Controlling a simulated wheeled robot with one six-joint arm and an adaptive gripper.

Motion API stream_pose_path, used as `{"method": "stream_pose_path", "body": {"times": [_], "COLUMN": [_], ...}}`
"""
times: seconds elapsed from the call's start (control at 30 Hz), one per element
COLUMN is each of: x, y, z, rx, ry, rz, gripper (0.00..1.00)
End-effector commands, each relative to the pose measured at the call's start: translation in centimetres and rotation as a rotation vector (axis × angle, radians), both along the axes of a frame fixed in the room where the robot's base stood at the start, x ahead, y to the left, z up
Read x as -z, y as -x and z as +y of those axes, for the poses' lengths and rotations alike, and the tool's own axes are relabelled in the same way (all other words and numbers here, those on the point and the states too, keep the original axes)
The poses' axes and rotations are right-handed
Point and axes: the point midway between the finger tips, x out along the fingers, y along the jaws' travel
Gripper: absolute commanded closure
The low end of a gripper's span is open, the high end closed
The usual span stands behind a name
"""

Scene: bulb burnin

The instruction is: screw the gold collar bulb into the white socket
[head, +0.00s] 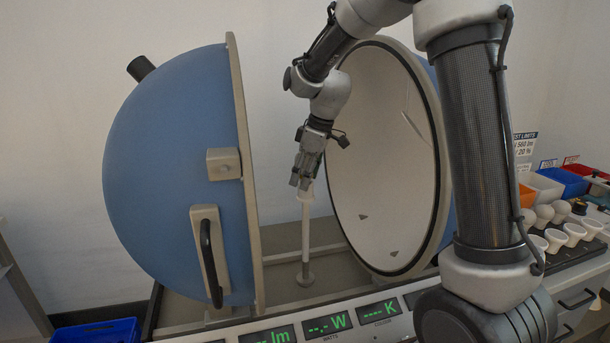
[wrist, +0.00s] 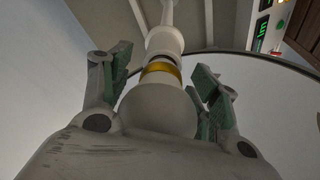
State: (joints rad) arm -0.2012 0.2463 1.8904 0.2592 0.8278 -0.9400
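The gold collar bulb shows in the wrist view with its white globe (wrist: 158,108) toward the camera and its gold collar (wrist: 161,70) toward the white socket (wrist: 164,40). A thin dark band shows between collar and socket; I cannot tell how deep the base sits. My gripper (wrist: 163,78) has its green-padded fingers on both sides of the globe, very close to it; contact is not clear. In the head view my gripper (head: 303,181) points down over the white socket (head: 306,194), which tops a slim white post (head: 305,236). The bulb is mostly hidden there by the fingers.
The post stands between the open halves of a sphere: a blue half (head: 170,180) with a black handle at left, a white-lined half (head: 385,160) at right. A display panel (head: 330,320) lies in front. Other bulbs (head: 545,214), white holders (head: 574,232) and coloured bins (head: 565,180) are at right.

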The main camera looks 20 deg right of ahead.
Motion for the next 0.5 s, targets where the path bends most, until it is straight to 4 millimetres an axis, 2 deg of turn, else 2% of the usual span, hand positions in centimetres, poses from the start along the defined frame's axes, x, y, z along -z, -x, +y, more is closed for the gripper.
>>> {"method": "stream_pose_path", "body": {"times": [0.03, 0.2, 0.23, 0.5], "x": [0.00, 0.00, 0.00, -0.01], "y": [0.00, 0.00, 0.01, 0.02], "z": [0.00, 0.00, -0.01, 0.00], "rx": [0.000, 0.001, 0.001, 0.016], "ry": [0.000, 0.000, 0.000, 0.001], "rz": [0.000, -0.001, -0.001, 0.000], "gripper": [0.47, 0.79, 0.82, 0.84]}}
